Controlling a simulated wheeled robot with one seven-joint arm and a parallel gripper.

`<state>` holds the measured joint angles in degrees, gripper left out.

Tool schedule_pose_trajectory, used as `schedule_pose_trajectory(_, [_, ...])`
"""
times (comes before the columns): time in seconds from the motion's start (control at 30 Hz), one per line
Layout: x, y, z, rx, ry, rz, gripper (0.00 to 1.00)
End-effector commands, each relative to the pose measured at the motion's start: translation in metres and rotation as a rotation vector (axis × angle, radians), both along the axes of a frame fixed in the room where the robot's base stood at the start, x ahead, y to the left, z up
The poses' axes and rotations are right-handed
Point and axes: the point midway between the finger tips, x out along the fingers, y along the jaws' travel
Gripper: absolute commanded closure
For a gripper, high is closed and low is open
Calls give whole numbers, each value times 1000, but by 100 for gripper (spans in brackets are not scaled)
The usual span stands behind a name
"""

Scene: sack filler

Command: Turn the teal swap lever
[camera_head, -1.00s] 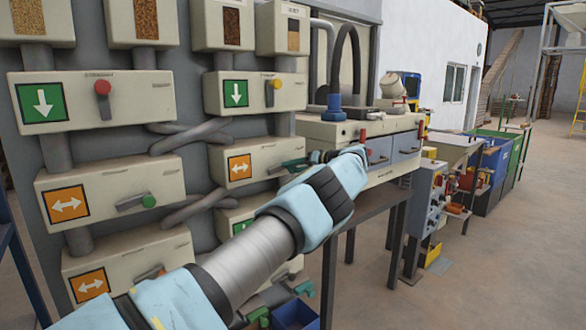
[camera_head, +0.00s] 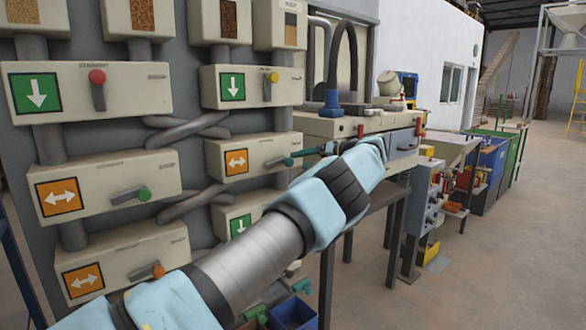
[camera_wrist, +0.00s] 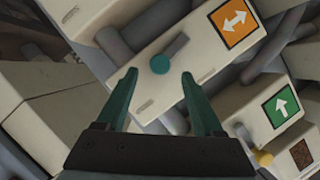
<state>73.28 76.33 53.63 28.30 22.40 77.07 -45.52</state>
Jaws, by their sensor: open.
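The teal swap lever has a grey arm ending in a round teal knob (camera_wrist: 160,64). It sits on a cream box (camera_wrist: 205,62) with an orange double-arrow sign. In the head view the box (camera_head: 208,158) is in the right column, second row, and the lever (camera_head: 276,163) points right, roughly level. My gripper (camera_wrist: 158,74) is open and empty. In the wrist view its two green fingers point toward the box, with the knob between and slightly beyond their tips; contact cannot be told. In the head view my gripper (camera_head: 308,152) is just right of the knob.
A box with a green down-arrow sign and yellow-knobbed lever (camera_head: 268,85) is above. Left-column boxes carry red (camera_head: 97,77), green (camera_head: 144,194) and orange (camera_head: 158,270) knobs. Grey pipes cross between columns. A cream bench (camera_head: 350,122) stands behind my gripper.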

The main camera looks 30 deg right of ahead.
Motion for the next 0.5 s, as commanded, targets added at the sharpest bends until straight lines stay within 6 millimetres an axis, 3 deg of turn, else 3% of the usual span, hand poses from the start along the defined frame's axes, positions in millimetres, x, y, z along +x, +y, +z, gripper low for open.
schedule_pose_trajectory(0.2, [-29,-15,8,0,1,-1,31])
schedule_pose_trajectory(0.5, [-39,-19,13,1,1,2,31])
